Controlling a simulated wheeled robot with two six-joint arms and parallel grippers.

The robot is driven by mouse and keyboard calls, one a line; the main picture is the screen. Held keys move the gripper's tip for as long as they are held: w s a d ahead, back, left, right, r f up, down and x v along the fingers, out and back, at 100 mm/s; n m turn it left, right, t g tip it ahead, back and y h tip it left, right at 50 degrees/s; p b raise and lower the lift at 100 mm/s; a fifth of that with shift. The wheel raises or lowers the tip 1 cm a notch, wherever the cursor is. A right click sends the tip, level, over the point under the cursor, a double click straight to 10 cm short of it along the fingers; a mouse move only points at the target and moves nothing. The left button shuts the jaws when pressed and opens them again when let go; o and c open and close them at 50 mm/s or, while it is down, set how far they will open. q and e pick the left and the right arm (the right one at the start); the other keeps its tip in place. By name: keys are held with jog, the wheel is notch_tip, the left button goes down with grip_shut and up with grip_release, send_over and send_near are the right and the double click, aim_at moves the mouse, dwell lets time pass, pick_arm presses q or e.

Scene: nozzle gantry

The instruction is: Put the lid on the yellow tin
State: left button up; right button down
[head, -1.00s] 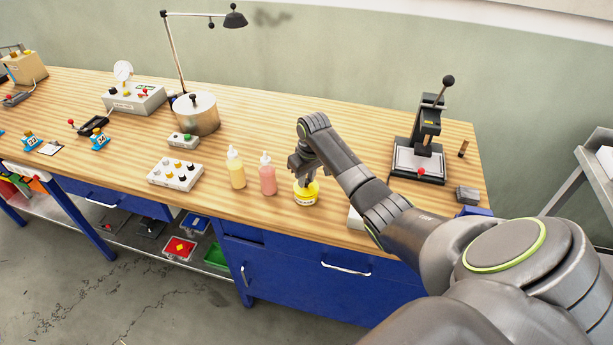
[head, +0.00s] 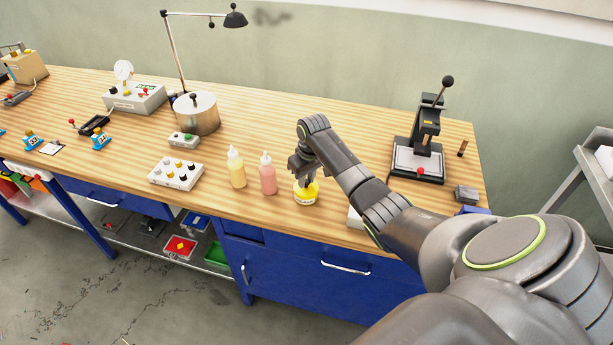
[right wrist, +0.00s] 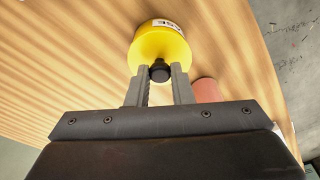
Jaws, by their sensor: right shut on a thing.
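The yellow tin (head: 306,195) stands upright on the wooden bench near its front edge, with a pale label on its side. It also shows in the right wrist view (right wrist: 163,38). The yellow lid (right wrist: 160,52) with a black knob (right wrist: 160,73) is at the top of the tin; I see no clear gap between them, but cannot tell how fully it is seated. My right gripper (head: 304,172) points down over the tin. Its fingers (right wrist: 160,76) are shut on the lid's knob. My left gripper is not in view.
A pink bottle (head: 267,177) and a pale yellow bottle (head: 237,170) stand close left of the tin. A white block with several knobs (head: 175,174) lies further left. A lever press (head: 420,155) stands at the right. Bench behind the tin is clear.

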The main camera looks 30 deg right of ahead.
jog(key=shift+p, duration=0.4)
dwell(0.6)
jog(key=shift+f, duration=0.1)
jog(key=c, duration=0.7)
grip_release()
jog(key=shift+r+p, duration=3.6)
jog(key=shift+p, duration=0.4)
jog(key=shift+f, duration=0.1)
jog(key=shift+c, duration=0.5)
grip_shut()
